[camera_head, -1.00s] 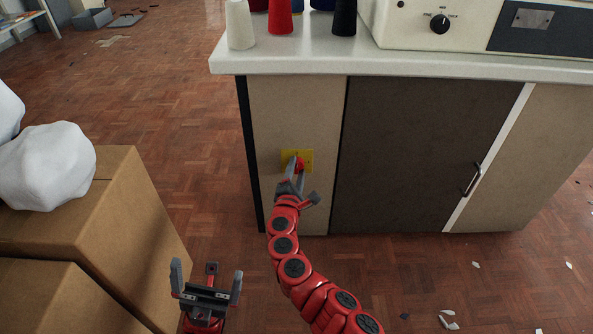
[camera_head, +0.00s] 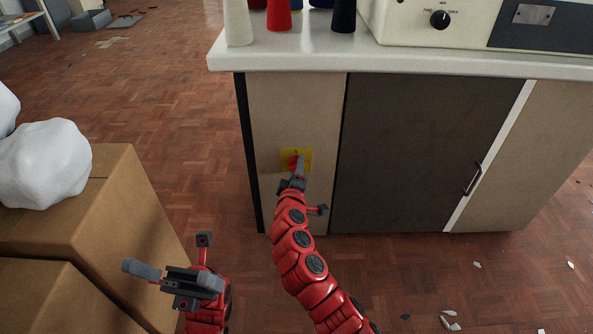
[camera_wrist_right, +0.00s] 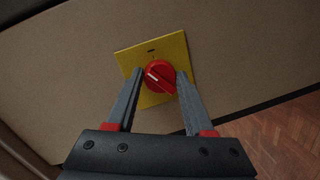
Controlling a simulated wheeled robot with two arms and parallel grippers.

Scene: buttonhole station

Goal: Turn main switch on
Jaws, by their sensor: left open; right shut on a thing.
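The main switch is a red round knob (camera_head: 292,162) on a square yellow plate (camera_head: 306,155), set in the beige cabinet panel under the worktop. In the right wrist view the knob (camera_wrist_right: 160,77) bears a white line, slanted relative to the plate (camera_wrist_right: 129,58). My right gripper (camera_head: 297,164) reaches the plate and is shut on the knob, one finger on each side; the gripper also shows in the right wrist view (camera_wrist_right: 158,84). In the head view it partly hides the knob. My left gripper (camera_head: 172,274) is open and empty, low at the left, away from the switch.
Cardboard boxes (camera_head: 120,215) with a white lumpy bundle (camera_head: 45,163) stand at the left. The worktop (camera_head: 300,58) overhangs the switch and carries thread cones and a machine (camera_head: 465,22). White scraps lie on the floor at the right.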

